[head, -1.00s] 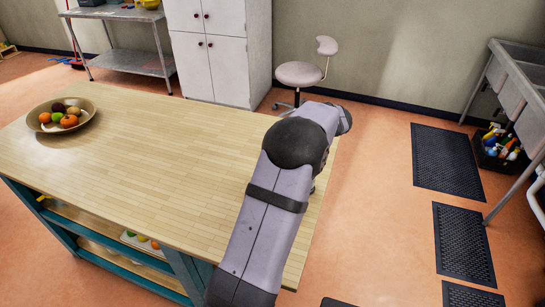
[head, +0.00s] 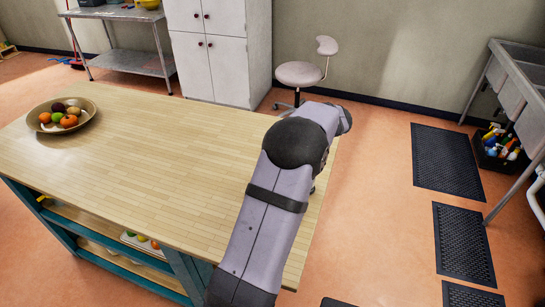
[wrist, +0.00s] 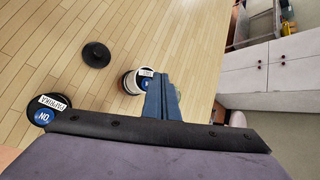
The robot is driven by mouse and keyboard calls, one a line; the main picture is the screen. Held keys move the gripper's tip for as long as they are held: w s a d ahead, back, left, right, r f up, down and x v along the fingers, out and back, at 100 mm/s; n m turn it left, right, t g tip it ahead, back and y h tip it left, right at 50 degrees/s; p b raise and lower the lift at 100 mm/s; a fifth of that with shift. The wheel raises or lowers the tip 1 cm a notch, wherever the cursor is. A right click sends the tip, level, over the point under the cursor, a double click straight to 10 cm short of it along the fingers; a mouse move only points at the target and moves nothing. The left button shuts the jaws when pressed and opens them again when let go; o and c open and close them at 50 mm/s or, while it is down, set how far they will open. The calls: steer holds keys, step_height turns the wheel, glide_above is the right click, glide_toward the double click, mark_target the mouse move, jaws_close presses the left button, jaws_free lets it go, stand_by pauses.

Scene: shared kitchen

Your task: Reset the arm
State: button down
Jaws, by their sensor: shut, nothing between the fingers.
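My arm reaches over the right part of the wooden-topped island (head: 150,170) in the head view, and it hides my gripper there. In the wrist view my gripper (wrist: 162,82) shows as two blue fingers shut together with nothing between them. A white-sided jar (wrist: 131,82) with a label on top stands right beside the fingers, partly hidden by them; I cannot tell whether they touch. A dark-topped jar with a "PAPRIKA" label (wrist: 50,108) stands left of the gripper. A black, round lid-like piece (wrist: 96,55) lies apart on the wood.
A fruit bowl (head: 88,122) stands at the island's far left. White cupboards (head: 212,60), a stool (head: 300,74) and a metal table (head: 135,62) are behind. A sink (head: 518,75) and dark floor mats (head: 446,160) are on the right. The island's middle is clear.

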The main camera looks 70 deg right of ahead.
steer(key=shift+f, duration=0.15)
steer(key=shift+f, duration=0.35)
steer(key=shift+f+b, duration=0.4)
steer(key=shift+b, duration=0.1)
stand_by(0.5)
steer(key=shift+r, duration=0.1)
steer(key=shift+r+p, duration=0.7)
steer(key=shift+r, duration=0.1)
steer(key=shift+r, duration=0.1)
step_height(320, 180, up, 6)
steer(key=p, duration=0.4)
steer(key=shift+p, duration=0.4)
stand_by(0.5)
